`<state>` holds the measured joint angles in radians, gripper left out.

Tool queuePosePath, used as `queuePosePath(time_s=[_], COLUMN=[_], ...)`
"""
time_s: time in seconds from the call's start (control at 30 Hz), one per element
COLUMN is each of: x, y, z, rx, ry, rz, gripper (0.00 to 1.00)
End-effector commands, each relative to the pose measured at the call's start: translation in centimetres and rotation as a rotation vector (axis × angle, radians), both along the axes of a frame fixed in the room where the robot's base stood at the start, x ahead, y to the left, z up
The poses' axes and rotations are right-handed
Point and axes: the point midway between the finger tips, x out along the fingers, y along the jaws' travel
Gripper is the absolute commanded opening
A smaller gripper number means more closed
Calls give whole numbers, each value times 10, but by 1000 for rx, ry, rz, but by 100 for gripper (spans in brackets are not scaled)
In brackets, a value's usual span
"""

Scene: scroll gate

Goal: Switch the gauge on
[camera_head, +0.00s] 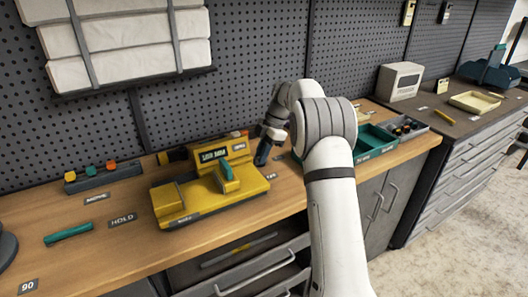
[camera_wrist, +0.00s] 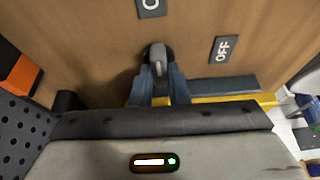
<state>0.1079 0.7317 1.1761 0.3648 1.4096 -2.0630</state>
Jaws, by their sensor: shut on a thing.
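A small grey switch lever (camera_wrist: 159,55) with a rounded end stands on the wooden bench in the wrist view. My gripper (camera_wrist: 158,82) is shut on it, one dark blue finger on each side. The lever's base is hidden. An OFF label (camera_wrist: 222,49) lies right of the lever; another label (camera_wrist: 150,6), cut off by the top edge, lies above it. In the head view my gripper (camera_head: 262,155) is low over the bench, just right of a yellow machine (camera_head: 208,194) with a dark display. The lever does not show clearly there.
A rack with coloured pieces (camera_head: 103,176), a teal bar (camera_head: 69,234) and a HOLD label (camera_head: 122,220) lie left on the bench. Teal trays (camera_head: 375,139) stand right of my arm. The pegboard (camera_head: 258,60) closes off the back.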

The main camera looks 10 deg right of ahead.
Motion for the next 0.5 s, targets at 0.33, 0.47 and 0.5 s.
queuePosePath(time_s=[0.33, 0.47, 0.5], x=[4, 4, 4], y=[-1, -1, -1], z=[4, 5, 5], rx=[-3, -3, -3], ry=[-18, -18, -18], rz=[32, 32, 32], gripper=[0, 0, 0])
